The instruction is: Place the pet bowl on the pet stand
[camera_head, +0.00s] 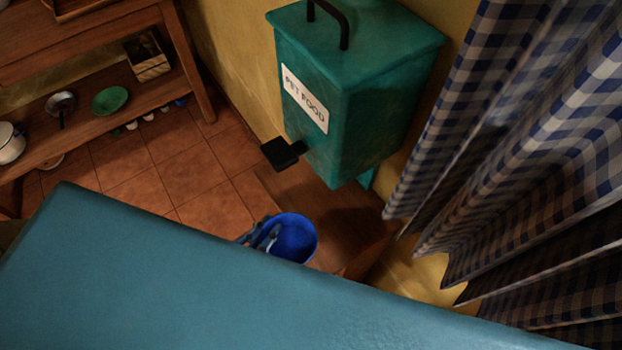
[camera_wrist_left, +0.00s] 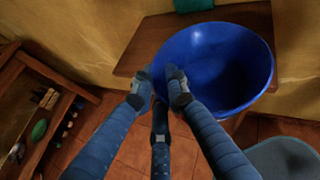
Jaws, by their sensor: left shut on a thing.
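The pet bowl (camera_head: 293,236) is deep blue, round and empty. In the left wrist view the bowl (camera_wrist_left: 205,50) fills the upper right, its opening facing the camera. My left gripper (camera_head: 262,238) is shut on the bowl's near-left rim; its fingers (camera_wrist_left: 165,86) also show in the wrist view. The wooden pet stand (camera_head: 330,212) lies below the pet food bin. In the wrist view the bowl overlaps the stand's top (camera_wrist_left: 140,55); whether it touches the stand cannot be told. The bowl's underside is hidden. My right gripper is not in view.
A green pet food bin (camera_head: 365,100) with a black spout (camera_head: 283,152) hangs above the stand. A checked curtain (camera_head: 520,130) is at the right. A wooden shelf (camera_head: 90,130) with dishes stands at the left. Red floor tiles (camera_head: 150,170) between are clear.

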